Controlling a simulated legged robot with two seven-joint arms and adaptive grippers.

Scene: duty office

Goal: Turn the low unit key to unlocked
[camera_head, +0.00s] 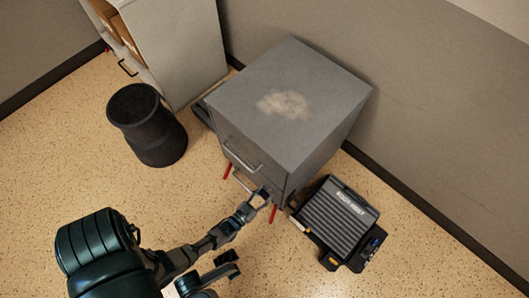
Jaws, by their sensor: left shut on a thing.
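The low unit (275,110) is a grey cabinet with drawers, standing against the wall in the middle of the head view. Its drawer front, with a metal handle (241,158), faces down and left. My left gripper (262,193) is at the lower right part of that front, close to the edge. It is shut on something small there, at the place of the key. The key itself is hidden by the fingers, and I cannot tell how far it is turned.
A black bin (148,125) stands left of the unit. A taller grey cabinet (180,50) with an open front is behind it. A dark ribbed case (340,215) lies on the floor to the right. Red strips show below the unit. The speckled floor (60,170) at left is clear.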

